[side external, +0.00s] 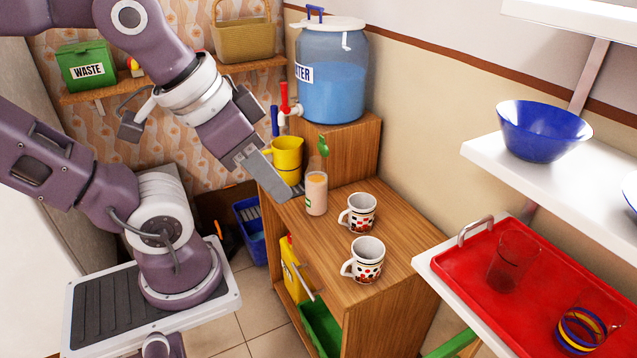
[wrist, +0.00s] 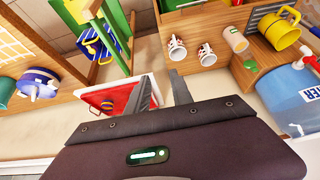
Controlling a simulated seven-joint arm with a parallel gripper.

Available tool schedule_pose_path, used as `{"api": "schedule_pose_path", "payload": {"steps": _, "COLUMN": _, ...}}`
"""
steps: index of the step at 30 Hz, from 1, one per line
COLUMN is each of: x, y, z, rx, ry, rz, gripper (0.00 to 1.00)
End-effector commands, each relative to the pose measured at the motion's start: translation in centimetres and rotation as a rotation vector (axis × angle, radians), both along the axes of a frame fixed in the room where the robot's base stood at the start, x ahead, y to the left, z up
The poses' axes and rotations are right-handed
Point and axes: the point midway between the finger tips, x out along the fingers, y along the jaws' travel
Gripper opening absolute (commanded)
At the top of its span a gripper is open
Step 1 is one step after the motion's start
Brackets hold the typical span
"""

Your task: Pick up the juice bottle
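The juice bottle (side external: 316,192) is a pale pink-beige cylinder with a small green mark. It stands upright on the wooden cabinet, left of two patterned mugs. A small green piece (side external: 323,147) shows above its top; I cannot tell whether it is attached. The bottle also shows in the wrist view (wrist: 235,40), at the upper right. My gripper (side external: 285,185) appears just left of the bottle in the side view. In the wrist view my gripper (wrist: 162,85) has its two fingers apart with nothing held, and the bottle lies outside them, to the right.
Two mugs (side external: 361,212) (side external: 367,259) stand close to the bottle on the cabinet (side external: 300,235). A yellow mug (side external: 287,155) is behind, under the tap of a blue water dispenser (side external: 331,85). A red tray (side external: 530,290) and white shelves are at the right.

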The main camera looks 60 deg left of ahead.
Motion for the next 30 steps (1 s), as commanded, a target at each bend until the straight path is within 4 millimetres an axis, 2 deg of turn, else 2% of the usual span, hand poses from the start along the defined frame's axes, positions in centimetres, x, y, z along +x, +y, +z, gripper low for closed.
{"api": "schedule_pose_path", "payload": {"steps": 8, "x": 0.0, "y": 0.0, "z": 0.0, "rx": 0.0, "ry": 0.0, "rz": 0.0, "gripper": 0.29}}
{"api": "schedule_pose_path", "payload": {"steps": 16, "x": 0.0, "y": 0.0, "z": 0.0, "rx": 0.0, "ry": 0.0, "rz": 0.0, "gripper": 0.82}}
{"api": "schedule_pose_path", "payload": {"steps": 26, "x": 0.5, "y": 0.0, "z": -0.1, "rx": -0.014, "ry": 0.003, "rz": 0.016, "gripper": 0.84}}
{"api": "schedule_pose_path", "payload": {"steps": 29, "x": 3.6, "y": -0.1, "z": -0.7, "rx": -0.104, "ry": 0.018, "rz": 0.133, "gripper": 0.84}}
{"api": "schedule_pose_path", "payload": {"steps": 30, "x": 5.7, "y": 0.0, "z": -1.3, "rx": -0.159, "ry": 0.026, "rz": 0.219, "gripper": 0.84}}
